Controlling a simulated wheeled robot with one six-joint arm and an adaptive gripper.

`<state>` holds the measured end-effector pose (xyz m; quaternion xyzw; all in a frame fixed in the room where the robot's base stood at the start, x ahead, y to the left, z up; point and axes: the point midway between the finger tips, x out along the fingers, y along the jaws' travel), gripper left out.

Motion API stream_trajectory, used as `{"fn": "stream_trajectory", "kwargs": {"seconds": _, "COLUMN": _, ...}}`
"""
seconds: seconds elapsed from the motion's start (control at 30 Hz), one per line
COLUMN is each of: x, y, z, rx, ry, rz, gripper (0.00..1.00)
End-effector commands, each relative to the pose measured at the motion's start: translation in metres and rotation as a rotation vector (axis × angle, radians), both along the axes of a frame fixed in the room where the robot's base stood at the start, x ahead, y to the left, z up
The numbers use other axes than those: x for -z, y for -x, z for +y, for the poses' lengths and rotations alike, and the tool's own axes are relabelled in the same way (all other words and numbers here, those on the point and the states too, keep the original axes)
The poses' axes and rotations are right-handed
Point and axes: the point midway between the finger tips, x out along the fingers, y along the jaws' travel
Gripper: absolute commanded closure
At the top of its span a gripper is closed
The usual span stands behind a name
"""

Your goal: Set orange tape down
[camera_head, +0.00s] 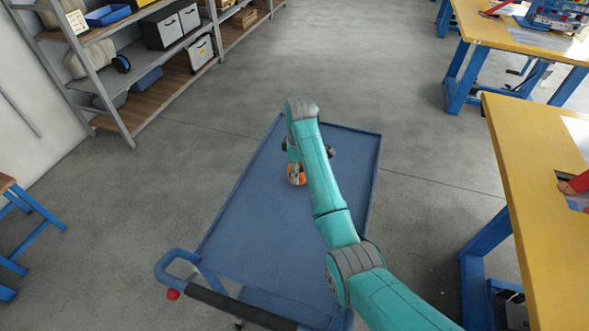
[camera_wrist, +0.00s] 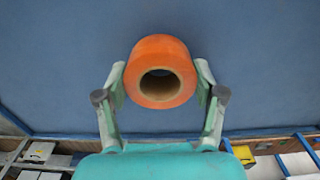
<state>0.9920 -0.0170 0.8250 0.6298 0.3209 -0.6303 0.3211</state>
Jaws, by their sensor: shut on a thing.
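The orange tape (camera_wrist: 160,58) is a roll with a hollow core, and its open end faces the wrist camera. My gripper (camera_wrist: 161,85) is shut on it, with one finger on each side. In the head view the orange tape (camera_head: 296,174) shows partly below my arm's end, over the far half of the blue cart top (camera_head: 255,235). My gripper (camera_head: 298,160) is largely hidden there by my arm. I cannot tell whether the tape touches the cart top.
The cart top is otherwise bare, with a raised rim and a black handle (camera_head: 240,308) at the near end. Shelving (camera_head: 130,75) with bins stands at the upper left. Yellow-topped workbenches (camera_head: 530,150) stand at the right. Grey floor lies between.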

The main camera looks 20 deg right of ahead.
Motion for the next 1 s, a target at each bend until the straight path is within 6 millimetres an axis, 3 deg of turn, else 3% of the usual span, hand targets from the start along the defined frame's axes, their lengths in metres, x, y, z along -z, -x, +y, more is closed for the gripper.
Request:
{"fn": "stream_trajectory", "kwargs": {"seconds": 0.4, "x": 0.0098, "y": 0.0027, "z": -0.0027, "rx": 0.000, "ry": 0.001, "rz": -0.001, "gripper": 0.69}}
{"fn": "stream_trajectory", "kwargs": {"seconds": 0.43, "x": 0.0102, "y": 0.0027, "z": -0.0027, "rx": 0.000, "ry": 0.001, "rz": -0.001, "gripper": 0.29}}
{"fn": "stream_trajectory", "kwargs": {"seconds": 0.53, "x": 0.0100, "y": 0.0027, "z": -0.0026, "rx": 0.000, "ry": 0.001, "rz": -0.001, "gripper": 0.06}}
{"fn": "stream_trajectory", "kwargs": {"seconds": 0.87, "x": 0.0092, "y": 0.0026, "z": -0.0026, "rx": 0.000, "ry": 0.000, "rz": -0.001, "gripper": 0.06}}
{"fn": "stream_trajectory", "kwargs": {"seconds": 1.0, "x": 0.0003, "y": -0.0003, "z": -0.0003, "rx": -0.001, "ry": 0.000, "rz": -0.001, "gripper": 0.06}}
